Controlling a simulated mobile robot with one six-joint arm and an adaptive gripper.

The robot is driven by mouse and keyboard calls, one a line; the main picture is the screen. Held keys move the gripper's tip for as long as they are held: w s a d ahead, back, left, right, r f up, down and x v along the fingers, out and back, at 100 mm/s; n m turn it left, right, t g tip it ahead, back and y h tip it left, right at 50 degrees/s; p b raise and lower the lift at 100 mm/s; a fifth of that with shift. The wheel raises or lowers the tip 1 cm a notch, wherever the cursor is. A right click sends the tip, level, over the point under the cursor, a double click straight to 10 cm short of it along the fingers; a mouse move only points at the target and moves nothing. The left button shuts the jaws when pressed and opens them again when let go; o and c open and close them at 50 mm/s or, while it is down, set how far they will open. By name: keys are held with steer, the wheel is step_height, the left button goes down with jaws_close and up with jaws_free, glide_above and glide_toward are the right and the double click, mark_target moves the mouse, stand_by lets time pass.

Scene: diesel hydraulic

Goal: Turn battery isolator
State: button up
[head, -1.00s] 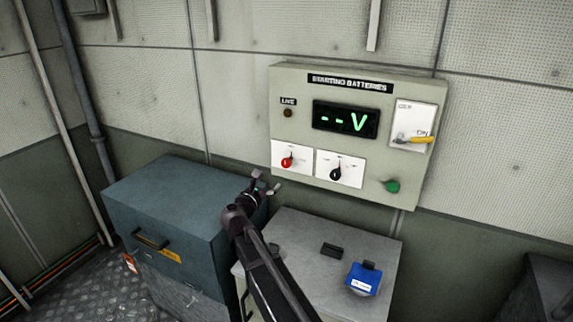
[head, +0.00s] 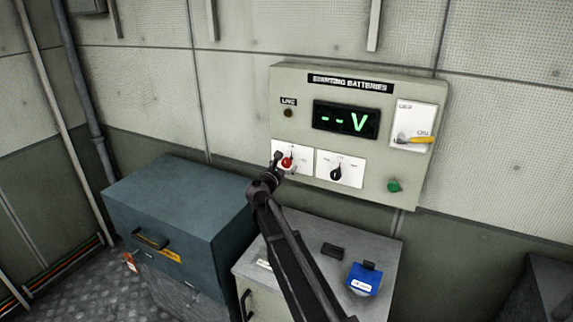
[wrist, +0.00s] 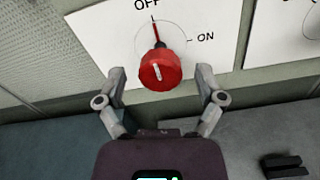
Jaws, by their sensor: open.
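The battery isolator is a red rotary knob (head: 287,162) on a white plate at the lower left of the STARTING BATTERIES panel (head: 290,72). In the wrist view the red knob (wrist: 160,70) has a pale mark on its face, and its red pointer stands at OFF, with ON to the right. My gripper (head: 283,164) is at the knob in the head view. In the wrist view my gripper (wrist: 160,80) is open, with one finger on each side of the knob and a visible gap to each. It does not hold the knob.
A black knob (head: 336,173) sits right of the red one. A yellow-handled switch (head: 415,139) and a green button (head: 394,186) are further right. The display (head: 346,119) reads "--V". Below stand a blue-grey cabinet (head: 185,200) and a grey-topped cabinet with a blue device (head: 364,279).

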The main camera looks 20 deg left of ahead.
steer(key=shift+w+d, duration=0.1)
steer(key=shift+w, duration=0.45)
steer(key=c, duration=1.1)
steer(key=shift+c, duration=0.2)
